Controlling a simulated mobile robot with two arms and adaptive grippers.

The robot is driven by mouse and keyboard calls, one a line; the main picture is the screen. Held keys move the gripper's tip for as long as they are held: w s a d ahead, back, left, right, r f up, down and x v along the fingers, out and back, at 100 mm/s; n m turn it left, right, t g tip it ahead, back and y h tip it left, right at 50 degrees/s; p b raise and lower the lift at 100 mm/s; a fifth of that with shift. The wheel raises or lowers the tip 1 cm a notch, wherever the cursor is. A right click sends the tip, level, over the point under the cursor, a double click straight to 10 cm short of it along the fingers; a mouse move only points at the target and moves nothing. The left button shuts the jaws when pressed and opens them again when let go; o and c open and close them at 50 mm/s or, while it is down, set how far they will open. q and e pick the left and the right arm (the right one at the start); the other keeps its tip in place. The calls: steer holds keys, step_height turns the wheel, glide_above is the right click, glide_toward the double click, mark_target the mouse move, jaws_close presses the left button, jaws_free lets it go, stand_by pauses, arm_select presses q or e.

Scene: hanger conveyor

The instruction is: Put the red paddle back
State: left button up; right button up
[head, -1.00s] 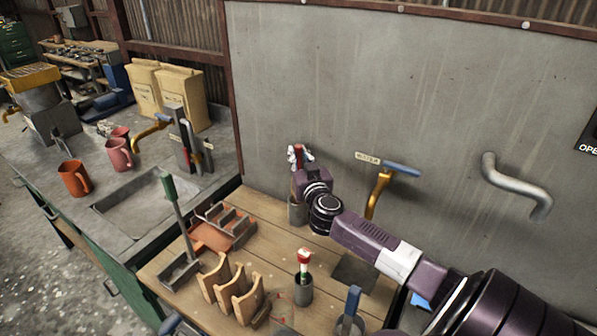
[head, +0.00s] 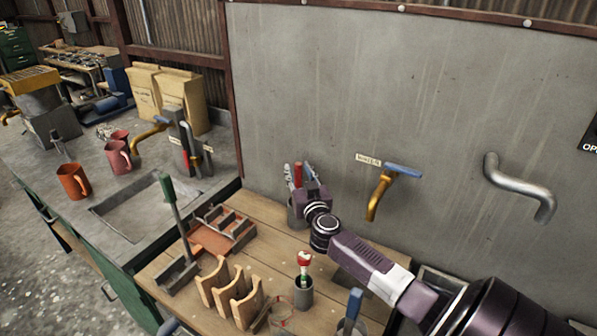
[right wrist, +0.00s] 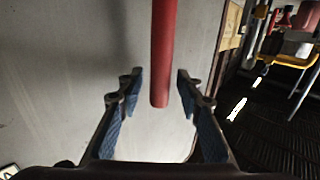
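The red paddle (head: 298,174) shows as a red handle by the back wall. My right gripper (head: 299,176) is around it there, with one finger on each side. In the right wrist view the red handle (right wrist: 163,55) stands between the spread fingers (right wrist: 158,85), with a gap on both sides. A grey cup (head: 295,216) stands directly below the right gripper, partly covered by it. Whether the paddle's other end is inside that cup is hidden. My left gripper is not in view.
Another cup (head: 303,293) holds a red-topped tool nearer on the wooden bench. A blue-handled tool (head: 353,304), a wooden rack (head: 222,288) and an orange-floored tray (head: 210,240) stand around it. A brass tap (head: 378,194) juts from the wall right of the gripper.

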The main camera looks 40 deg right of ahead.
steer(key=shift+r, duration=0.1)
steer(key=v, duration=0.7)
steer(key=shift+s, duration=0.2)
steer(key=shift+a+r, duration=0.1)
stand_by(0.4)
